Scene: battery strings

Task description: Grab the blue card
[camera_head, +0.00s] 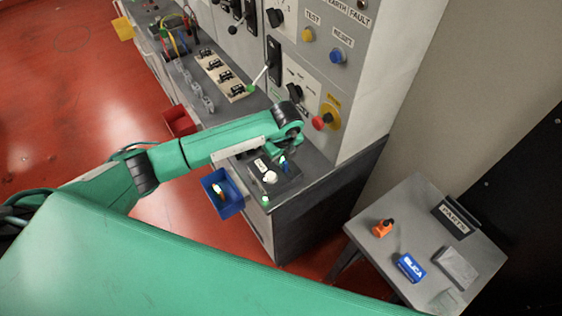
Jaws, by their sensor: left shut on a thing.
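My left arm reaches in from the left over the cabinet's counter. My left gripper (285,160) points down at the counter's right end and is mostly hidden behind its own wrist. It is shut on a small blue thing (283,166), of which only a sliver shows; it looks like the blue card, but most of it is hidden. Whether it still touches the counter I cannot tell. My right gripper is not in view.
A blue bin (222,193) hangs on the counter's front, with a red bin (180,121) farther left. The control panel with a red emergency knob (322,122) rises behind. A grey side table (372,217) at right holds a blue box (410,267) and an orange object (382,228).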

